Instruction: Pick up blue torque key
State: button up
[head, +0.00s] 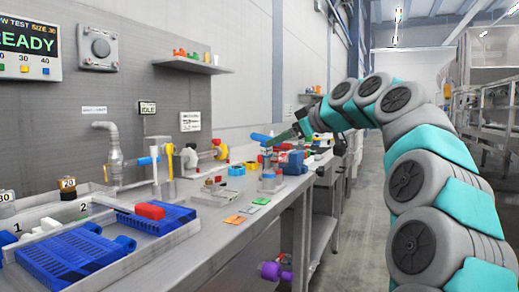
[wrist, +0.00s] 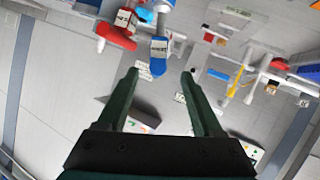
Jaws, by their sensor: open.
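A blue handled piece with a pale label, which looks like the blue torque key (wrist: 158,66), shows in the wrist view just beyond the gap between my fingertips. In the head view a blue bar (head: 261,137) at my fingertips appears to be the same piece, above the bench. My gripper (wrist: 160,72) is open, with its two dark green fingers apart and nothing between them. In the head view my gripper (head: 284,138) reaches in from the right. I cannot tell whether a finger touches the key.
A red labelled piece (wrist: 117,38) is left of the key in the wrist view. The bench (head: 205,232) also carries a blue tape ring (head: 236,170), coloured cards (head: 248,208) and a tray with blue racks (head: 165,232). The bench front is partly clear; a wall shelf (head: 195,66) hangs behind.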

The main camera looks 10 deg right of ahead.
aim_at(265, 157)
jog(key=shift+d+p+x, duration=0.2)
jog(key=shift+p+x, duration=0.4)
jog(key=shift+x, duration=3.3)
jog(key=shift+f, duration=0.1)
grip_shut()
